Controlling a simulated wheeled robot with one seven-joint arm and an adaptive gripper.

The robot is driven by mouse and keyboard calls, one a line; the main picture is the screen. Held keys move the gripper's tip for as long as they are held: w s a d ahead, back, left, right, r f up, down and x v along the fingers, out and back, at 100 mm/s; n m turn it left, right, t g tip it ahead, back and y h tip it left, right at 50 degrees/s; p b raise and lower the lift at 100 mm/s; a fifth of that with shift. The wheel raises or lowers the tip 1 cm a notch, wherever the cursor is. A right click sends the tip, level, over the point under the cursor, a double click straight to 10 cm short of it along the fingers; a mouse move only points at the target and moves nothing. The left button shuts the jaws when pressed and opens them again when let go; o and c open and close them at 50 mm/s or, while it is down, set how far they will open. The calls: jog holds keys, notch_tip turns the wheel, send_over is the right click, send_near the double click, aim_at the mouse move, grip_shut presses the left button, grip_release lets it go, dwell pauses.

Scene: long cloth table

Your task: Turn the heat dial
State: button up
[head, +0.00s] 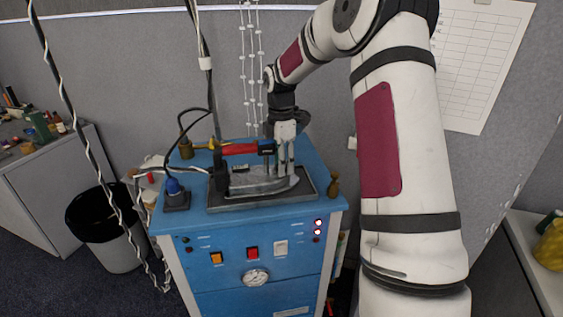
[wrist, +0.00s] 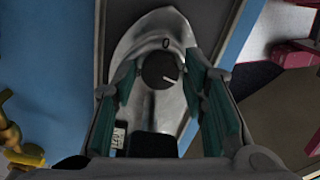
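The heat dial (wrist: 160,71) is a dark round knob with a white pointer line, set on top of the grey metal iron. The line points to the lower right, and a "0" mark sits above the dial. The iron (head: 262,184) has a red and black handle (head: 240,148) and rests on a dark tray (head: 222,206) on the blue cabinet. My gripper (head: 285,158) points down over the iron's right part. In the wrist view my gripper (wrist: 164,95) is open, with one teal-padded finger on each side of the dial. I cannot tell whether either finger touches it.
The blue cabinet (head: 210,285) has buttons, lights and a gauge (head: 256,277) on its front. A blue-topped knob (head: 175,190) stands left of the tray, and a small brown object (head: 334,184) stands right. Cables hang at the left, near a black bin (head: 98,215).

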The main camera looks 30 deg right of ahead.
grip_shut()
jog(key=shift+m, duration=1.5)
jog(key=o, duration=0.5)
grip_release()
notch_tip(320, 180, up, 12)
jog(key=shift+w, duration=0.1)
